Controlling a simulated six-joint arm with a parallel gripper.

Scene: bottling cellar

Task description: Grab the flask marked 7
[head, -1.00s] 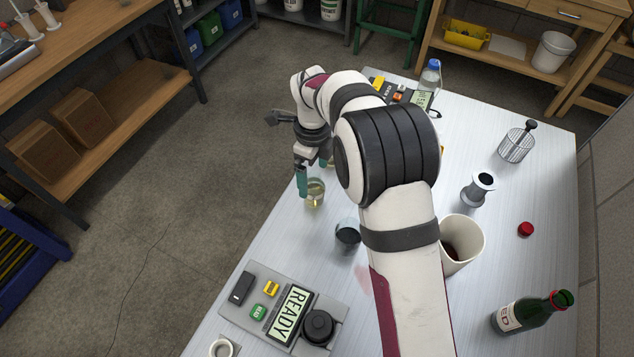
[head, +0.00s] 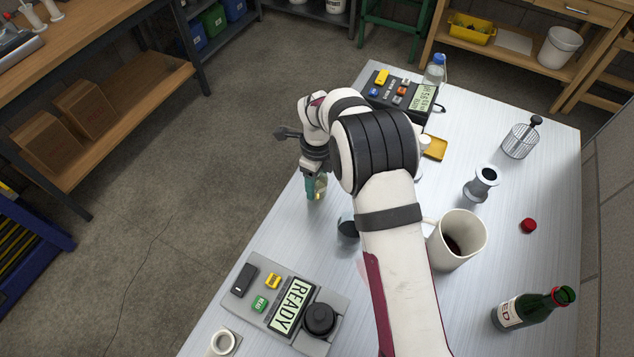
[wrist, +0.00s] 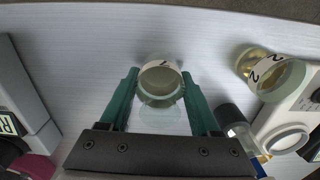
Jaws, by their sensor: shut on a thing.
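A small clear glass flask (wrist: 160,82) with a pale band stands between the teal fingers of my gripper (wrist: 159,100) in the wrist view. A dark mark on the band could be a 7, but it is too small to read surely. The fingers are shut on its sides. In the head view my gripper (head: 315,188) and the flask (head: 321,184) are at the table's left edge. A second flask (wrist: 287,80), marked 2, is to the right in the wrist view, apart from my gripper.
A dark-topped glass (head: 347,226) stands just nearer than the gripper. A device reading READY (head: 291,305) is at the near left. A white mug (head: 462,238), a green bottle (head: 530,308) and a red cap (head: 528,226) are at the right. A keyed device (head: 400,92) is at the back.

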